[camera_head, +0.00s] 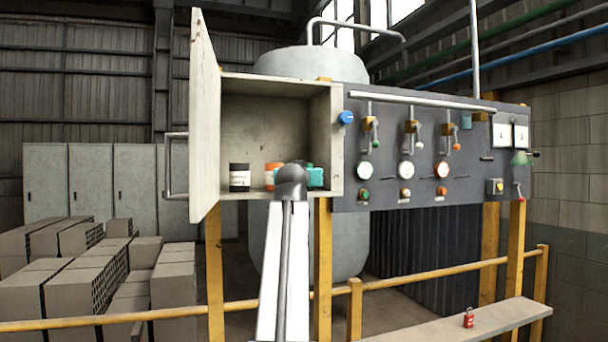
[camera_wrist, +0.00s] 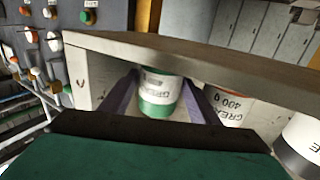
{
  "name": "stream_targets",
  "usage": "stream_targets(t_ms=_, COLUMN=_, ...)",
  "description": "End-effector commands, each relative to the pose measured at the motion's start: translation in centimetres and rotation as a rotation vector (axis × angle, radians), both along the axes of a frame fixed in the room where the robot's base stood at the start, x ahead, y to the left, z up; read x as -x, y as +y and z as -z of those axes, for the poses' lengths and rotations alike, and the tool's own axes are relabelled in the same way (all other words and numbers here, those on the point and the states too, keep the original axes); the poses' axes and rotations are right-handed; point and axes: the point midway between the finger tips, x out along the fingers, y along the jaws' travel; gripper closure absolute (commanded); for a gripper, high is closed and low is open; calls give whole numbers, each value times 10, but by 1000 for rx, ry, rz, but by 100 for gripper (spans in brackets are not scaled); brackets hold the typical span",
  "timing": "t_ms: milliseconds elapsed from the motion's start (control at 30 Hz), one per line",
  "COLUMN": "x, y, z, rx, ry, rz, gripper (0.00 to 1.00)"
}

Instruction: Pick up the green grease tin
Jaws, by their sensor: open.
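The green grease tin (camera_wrist: 160,94) is white with a green band, and its label appears upside down in the wrist view. It lies between the two dark fingers of my gripper (camera_wrist: 160,82), one on each side. The gripper is open, and I cannot tell whether either finger touches the tin. A pale cabinet edge (camera_wrist: 190,62) cuts off part of the tin in that view. In the head view my gripper (camera_head: 314,177) reaches into the open cabinet (camera_head: 334,140) at its right side, and my arm hides most of that spot.
An orange grease tin (camera_head: 270,180) stands close beside the gripper; it also shows in the wrist view (camera_wrist: 232,106). A black-and-white tin (camera_head: 240,178) stands farther left. The cabinet door (camera_head: 204,110) is open at left. A control panel (camera_head: 430,150) adjoins at right.

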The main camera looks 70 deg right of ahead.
Motion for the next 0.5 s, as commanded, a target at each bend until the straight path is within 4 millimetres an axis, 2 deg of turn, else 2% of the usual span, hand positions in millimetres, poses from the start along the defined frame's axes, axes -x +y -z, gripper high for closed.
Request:
stream_targets(t_ms=133, x=-2, y=-9, z=-1, rx=0, ry=0, rz=0, gripper=44)
stream_targets(t_ms=500, x=-2, y=-9, z=0, rx=0, ry=0, rz=1, gripper=44)
